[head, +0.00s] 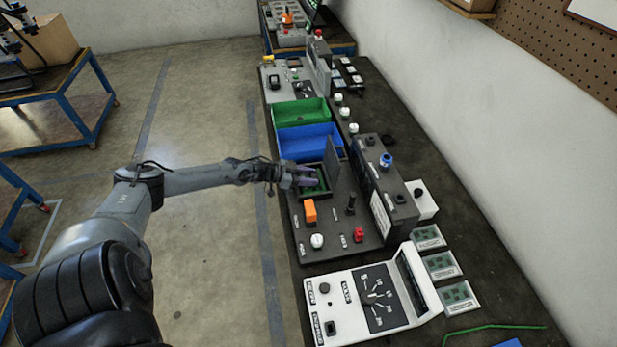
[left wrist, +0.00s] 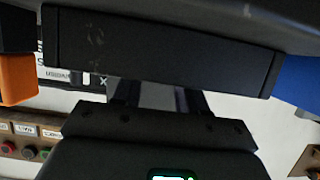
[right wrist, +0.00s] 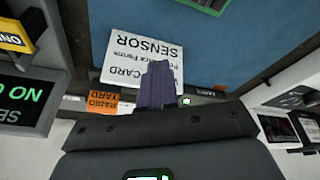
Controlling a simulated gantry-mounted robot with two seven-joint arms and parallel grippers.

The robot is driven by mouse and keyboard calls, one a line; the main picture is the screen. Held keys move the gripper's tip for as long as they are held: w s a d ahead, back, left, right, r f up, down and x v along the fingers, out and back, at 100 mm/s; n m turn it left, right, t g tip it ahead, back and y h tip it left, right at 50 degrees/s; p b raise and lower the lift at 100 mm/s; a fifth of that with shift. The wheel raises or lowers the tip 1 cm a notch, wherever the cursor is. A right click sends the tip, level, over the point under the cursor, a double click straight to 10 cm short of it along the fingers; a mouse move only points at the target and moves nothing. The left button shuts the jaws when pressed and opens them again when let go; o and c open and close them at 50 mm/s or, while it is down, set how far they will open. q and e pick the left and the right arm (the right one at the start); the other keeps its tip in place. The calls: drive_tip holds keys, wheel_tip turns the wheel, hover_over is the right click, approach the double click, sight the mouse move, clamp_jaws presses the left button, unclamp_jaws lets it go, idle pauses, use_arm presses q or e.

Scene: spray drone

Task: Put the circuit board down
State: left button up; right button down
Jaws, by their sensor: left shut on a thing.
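The green circuit board (head: 319,184) shows in the head view inside a dark square recess of the grey test station (head: 338,238). A raised dark lid (head: 332,160) stands at the recess's far side. My left gripper (head: 303,180) is at the recess from the left, shut on the board, covering part of it. Whether the board touches the recess floor cannot be told. In the left wrist view a dark panel (left wrist: 165,50) hides the fingertips and the board. My right gripper (right wrist: 156,84) shows only in the right wrist view, its fingers together, with nothing seen between them.
A blue bin (head: 308,142) and a green bin (head: 300,113) stand beyond the station. An orange block (head: 310,211) and a red knob (head: 358,235) are on its near part. Several white cards with green boards (head: 441,264) lie to the right. A white meter (head: 362,300) stands nearest.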

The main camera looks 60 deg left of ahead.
use_arm(q)
drive_tip(key=shift+f, duration=0.15)
drive_tip(key=shift+f+b, duration=0.35)
drive_tip(key=shift+f, duration=0.1)
drive_tip(key=o, duration=1.1)
drive_tip(key=shift+s+r+p, duration=0.15)
drive_tip(key=shift+r+p, duration=0.4)
drive_tip(key=shift+r, duration=0.15)
drive_tip(key=p+v, duration=0.4)
drive_tip(key=v, duration=0.7)
drive_tip(key=shift+s+a+r, duration=0.1)
drive_tip(key=shift+s+a, duration=0.05)
drive_tip(key=shift+s, duration=0.15)
